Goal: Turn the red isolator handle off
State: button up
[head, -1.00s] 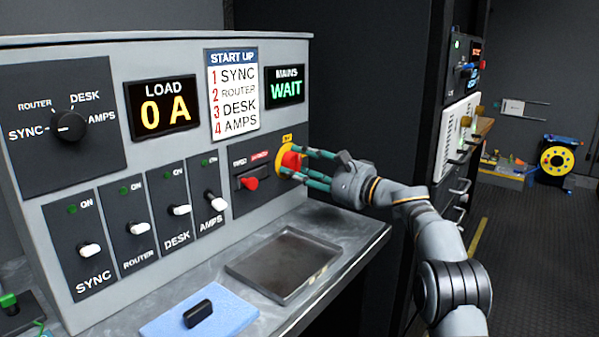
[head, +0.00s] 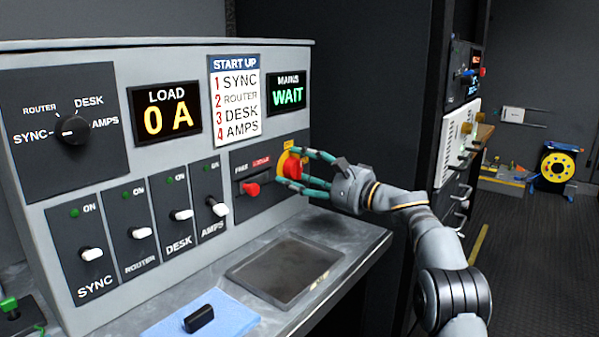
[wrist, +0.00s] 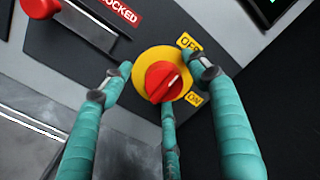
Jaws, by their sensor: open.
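The red isolator handle (head: 292,167) sits on a round yellow plate (wrist: 147,63) at the right end of the grey panel. In the wrist view, the red handle (wrist: 163,82) has a white mark on its upper right part. A yellow OFF label (wrist: 188,42) is above right of it, an ON label (wrist: 194,98) to its right. My gripper (head: 286,168) is open, with three teal fingers spread around the handle. In the wrist view my gripper (wrist: 165,85) has fingertips left, right and below the handle. I cannot tell whether any touch it.
A red slider knob (head: 251,188) under FREE and LOCKED labels is left of the handle. Toggle switches (head: 180,215) stand further left. The mains display (head: 287,94) reads WAIT; the load display (head: 166,111) reads 0 A. A dark tray (head: 285,270) lies on the counter below.

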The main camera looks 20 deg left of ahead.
jog(key=shift+w+d, duration=0.15)
jog(key=shift+w, duration=0.05)
jog(key=shift+s+d+f, duration=0.1)
jog(key=shift+d, duration=0.3)
jog(key=v, duration=1.1)
jog(key=shift+s, duration=0.15)
jog(key=x, duration=1.2)
jog(key=shift+d, duration=0.1)
jog(key=shift+d, duration=0.1)
